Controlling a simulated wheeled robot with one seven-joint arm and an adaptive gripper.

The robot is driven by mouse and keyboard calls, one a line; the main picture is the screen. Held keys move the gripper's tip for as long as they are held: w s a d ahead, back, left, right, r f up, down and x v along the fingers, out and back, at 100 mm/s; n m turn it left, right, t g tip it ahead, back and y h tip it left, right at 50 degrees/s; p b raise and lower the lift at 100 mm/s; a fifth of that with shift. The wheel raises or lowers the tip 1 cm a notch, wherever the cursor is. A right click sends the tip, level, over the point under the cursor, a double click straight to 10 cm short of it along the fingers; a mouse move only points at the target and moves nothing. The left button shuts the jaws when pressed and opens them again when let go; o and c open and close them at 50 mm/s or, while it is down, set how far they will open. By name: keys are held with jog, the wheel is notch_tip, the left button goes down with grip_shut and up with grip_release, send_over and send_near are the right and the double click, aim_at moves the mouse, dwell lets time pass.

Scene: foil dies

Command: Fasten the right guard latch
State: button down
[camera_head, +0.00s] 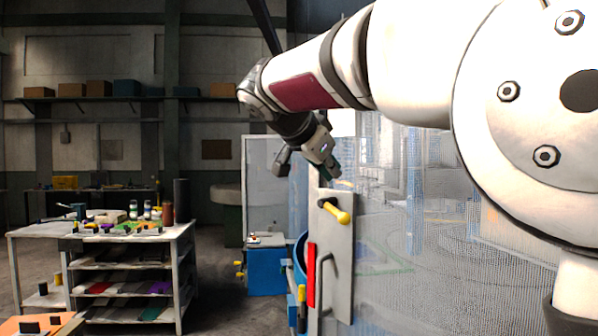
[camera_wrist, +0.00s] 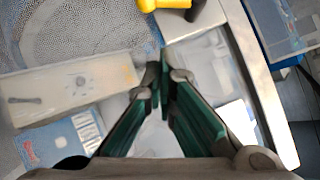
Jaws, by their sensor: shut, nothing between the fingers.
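A latch lever with a yellow knob (camera_head: 342,216) and a dark shaft sits near the top of a grey upright plate (camera_head: 338,250) on the mesh guard. The yellow knob (camera_wrist: 150,4) also shows at the top edge of the wrist view, cut off by the frame. My gripper (camera_head: 330,172) is above the plate and the lever, apart from the knob. In the wrist view my gripper (camera_wrist: 163,82) has its green-padded fingers together with nothing between them. Whether the latch is engaged cannot be told.
A mesh guard panel (camera_head: 420,230) fills the right side. A red strip (camera_head: 311,274) and a grey pull handle (camera_head: 323,278) are below the lever. A blue cabinet (camera_head: 265,272) stands left of the guard. A workbench with shelves (camera_head: 100,245) is farther left, with open floor between.

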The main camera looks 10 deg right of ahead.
jog(key=shift+w+d+f+p, duration=0.3)
jog(key=shift+w+d+f, duration=0.3)
jog(key=shift+w+f, duration=0.55)
jog(key=shift+w+d+f+p, duration=0.3)
jog(key=shift+w+d+f, duration=0.5)
jog(key=shift+f, duration=0.5)
jog(key=shift+w+d+f+p, duration=0.3)
jog(key=shift+w+d+f, duration=0.15)
jog(key=shift+w+f, duration=0.75)
jog(key=shift+f+b, duration=0.2)
jog(key=shift+b, duration=0.6)
